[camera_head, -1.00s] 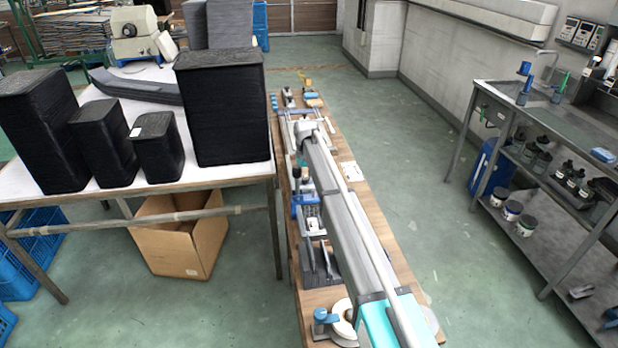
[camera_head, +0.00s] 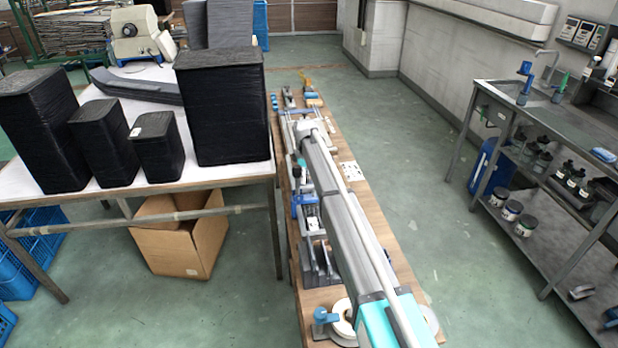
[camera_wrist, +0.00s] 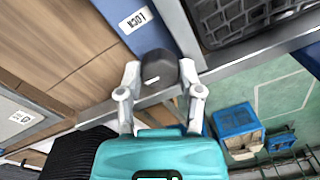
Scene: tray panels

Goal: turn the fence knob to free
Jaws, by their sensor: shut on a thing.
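The fence knob (camera_wrist: 158,70) is a dark, rounded knob with a short white mark on its face. It sits beside a blue panel (camera_wrist: 118,14) that carries a white label reading LOCK (camera_wrist: 135,20). In the wrist view my gripper (camera_wrist: 160,80) has one finger on each side of the knob and is shut on it. In the head view my arm covers most of the narrow wooden bench (camera_head: 385,235), and the knob and my fingertips are hidden there.
A grey metal rail runs past the knob, next to a black grid tray (camera_wrist: 245,18). Black stacks (camera_head: 222,105) stand on a table to the left. A metal shelf bench (camera_head: 545,130) stands at right. The green floor between is clear.

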